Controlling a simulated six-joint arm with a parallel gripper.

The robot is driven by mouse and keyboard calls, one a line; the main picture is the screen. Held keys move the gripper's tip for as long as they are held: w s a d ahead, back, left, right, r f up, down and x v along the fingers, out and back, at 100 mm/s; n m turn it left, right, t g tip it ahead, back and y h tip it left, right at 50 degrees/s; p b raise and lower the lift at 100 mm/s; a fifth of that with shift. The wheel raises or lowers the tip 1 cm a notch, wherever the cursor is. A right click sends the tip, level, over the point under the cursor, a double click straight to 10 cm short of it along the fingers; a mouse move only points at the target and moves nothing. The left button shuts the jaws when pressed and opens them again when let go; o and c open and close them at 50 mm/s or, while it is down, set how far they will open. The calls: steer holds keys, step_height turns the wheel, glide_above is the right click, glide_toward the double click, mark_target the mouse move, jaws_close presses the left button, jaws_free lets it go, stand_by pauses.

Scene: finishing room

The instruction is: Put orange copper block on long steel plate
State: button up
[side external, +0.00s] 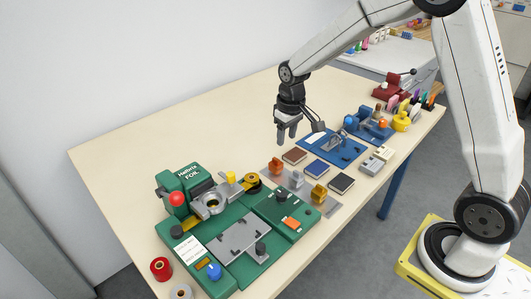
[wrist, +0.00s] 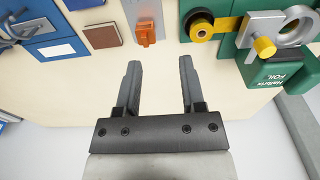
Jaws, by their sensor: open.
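The orange copper block (side external: 277,167) has a knob-like top. It stands at the far end of a row with a silver block (side external: 297,179) and a brass block (side external: 319,193) on a flat grey strip (side external: 331,210). In the wrist view the copper block (wrist: 146,35) is at top centre, ahead of the fingers. A flat steel plate (side external: 236,241) with notched ends lies on the green foil machine; I cannot tell if it or the grey strip is the long steel plate. My gripper (side external: 286,136) is open and empty above the table behind the row. The wrist view shows its parted fingers (wrist: 160,64).
The green foil machine (side external: 205,255) fills the near left of the table. Brown (side external: 294,156), blue (side external: 316,169) and black (side external: 342,183) flat pads lie beside the row. A blue fixture (side external: 338,147) stands beyond them. The table's back left (side external: 190,135) is clear.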

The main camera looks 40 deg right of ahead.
steer(key=s+a, duration=0.2)
steer(key=s, duration=0.6)
steer(key=s+a+f+t, duration=0.1)
steer(key=s+a, duration=0.1)
steer(key=s, duration=0.7)
steer(key=shift+a+t, duration=0.3)
steer(key=shift+a, duration=0.1)
